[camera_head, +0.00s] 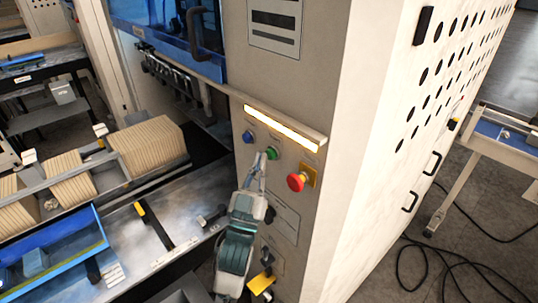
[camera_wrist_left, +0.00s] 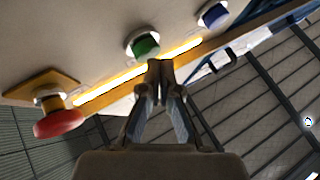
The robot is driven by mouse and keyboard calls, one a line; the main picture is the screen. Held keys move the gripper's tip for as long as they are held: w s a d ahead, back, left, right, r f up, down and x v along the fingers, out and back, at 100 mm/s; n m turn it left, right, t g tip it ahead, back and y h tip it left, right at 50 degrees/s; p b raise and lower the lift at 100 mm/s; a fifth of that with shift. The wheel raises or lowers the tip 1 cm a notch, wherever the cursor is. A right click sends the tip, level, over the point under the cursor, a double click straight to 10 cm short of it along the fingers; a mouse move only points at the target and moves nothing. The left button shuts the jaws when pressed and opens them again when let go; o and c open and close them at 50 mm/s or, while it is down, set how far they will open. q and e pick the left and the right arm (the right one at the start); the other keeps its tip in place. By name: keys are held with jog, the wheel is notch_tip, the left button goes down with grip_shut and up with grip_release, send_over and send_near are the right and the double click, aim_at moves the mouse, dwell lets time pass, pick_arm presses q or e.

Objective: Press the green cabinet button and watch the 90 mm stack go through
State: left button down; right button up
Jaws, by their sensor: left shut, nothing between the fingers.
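The green button (camera_head: 271,154) sits on the cabinet's front panel (camera_head: 240,92), between a blue button (camera_head: 248,137) and a red mushroom button (camera_head: 298,181). My left gripper (camera_head: 261,164) is shut and empty, its fingertips just in front of the green button. In the left wrist view the shut fingertips (camera_wrist_left: 160,68) show beside the green button (camera_wrist_left: 145,46); I cannot tell whether they touch. A thick stack of brown sheets (camera_head: 149,145) stands on the feed track by the machine's opening. Thinner stacks (camera_head: 63,174) stand farther left. My right gripper is not in view.
A lit yellow bar (camera_head: 282,128) juts out above the buttons. A yellow-handled switch (camera_head: 262,282) is below. A blue tray (camera_head: 50,255) lies at lower left. Cables (camera_head: 450,270) lie on the floor at right.

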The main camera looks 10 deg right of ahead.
pick_arm(q)
jog(key=shift+w+d, duration=0.3)
jog(key=shift+d, duration=0.15)
dwell(0.6)
jog(key=shift+a, duration=0.15)
jog(key=shift+s+a+p, duration=0.3)
jog(key=shift+s+a, duration=0.2)
jog(key=shift+a, duration=0.1)
jog(key=s+a, duration=0.1)
jog(key=a, duration=0.1)
jog(key=s+a+p, duration=0.1)
jog(key=s+a, duration=0.1)
jog(key=shift+a, duration=0.1)
dwell(0.5)
